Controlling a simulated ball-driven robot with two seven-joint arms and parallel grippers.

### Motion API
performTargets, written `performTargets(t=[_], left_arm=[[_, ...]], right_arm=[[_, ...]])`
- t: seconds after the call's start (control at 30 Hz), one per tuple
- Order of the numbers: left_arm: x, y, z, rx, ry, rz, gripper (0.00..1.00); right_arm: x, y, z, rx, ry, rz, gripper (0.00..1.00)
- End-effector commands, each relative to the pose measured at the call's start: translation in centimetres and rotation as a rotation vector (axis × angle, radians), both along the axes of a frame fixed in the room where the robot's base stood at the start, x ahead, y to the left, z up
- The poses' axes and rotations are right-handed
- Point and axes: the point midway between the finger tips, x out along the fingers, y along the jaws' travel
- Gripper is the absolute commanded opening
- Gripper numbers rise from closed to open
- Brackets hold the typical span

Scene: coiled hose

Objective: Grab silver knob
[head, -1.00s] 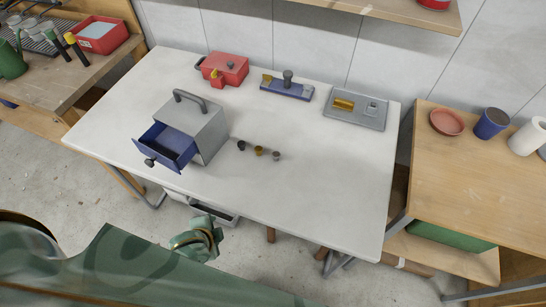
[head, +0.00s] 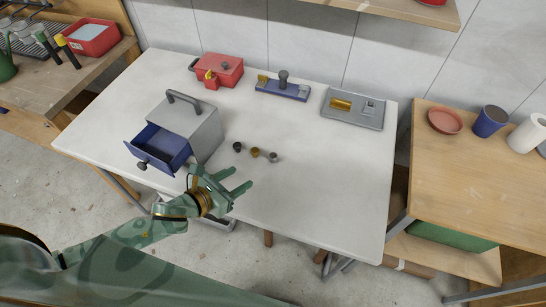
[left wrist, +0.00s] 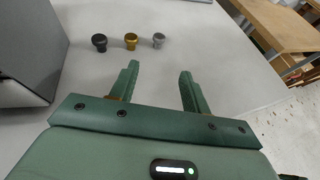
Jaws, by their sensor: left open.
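Three small knobs stand in a row on the white table: a dark one (head: 237,147), a gold one (head: 256,152) and a silver one (head: 273,157) at the right end. In the left wrist view the silver knob (left wrist: 158,40) is ahead of the fingers, right of the gold knob (left wrist: 131,40) and the dark knob (left wrist: 99,42). My left gripper (head: 243,182) is open and empty, at the table's front edge, on the near side of the knobs and apart from them. In the left wrist view its two green fingers (left wrist: 159,80) are spread apart. My right gripper is not in view.
A grey box (head: 187,122) with an open blue drawer (head: 160,149) stands left of the knobs. A red box (head: 222,70), a blue fixture (head: 282,91) and a grey plate (head: 352,112) sit at the back. The right part of the white table (head: 335,185) is clear.

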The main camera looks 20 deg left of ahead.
Motion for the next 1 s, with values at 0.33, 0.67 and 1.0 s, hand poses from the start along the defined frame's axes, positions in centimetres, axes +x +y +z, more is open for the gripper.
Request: performTargets(t=[0.33,0.67,1.0], left_arm=[[6.8,-3.0,-3.2,0.008,-0.007,-0.007,0.47],[9.9,-4.4,-4.3,0.006,-0.006,-0.007,0.47],[13.7,-5.9,-5.5,0.008,-0.005,-0.007,0.47]], right_arm=[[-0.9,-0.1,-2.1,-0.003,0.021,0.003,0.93],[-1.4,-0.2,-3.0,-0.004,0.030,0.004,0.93],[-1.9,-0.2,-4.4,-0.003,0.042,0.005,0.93]])
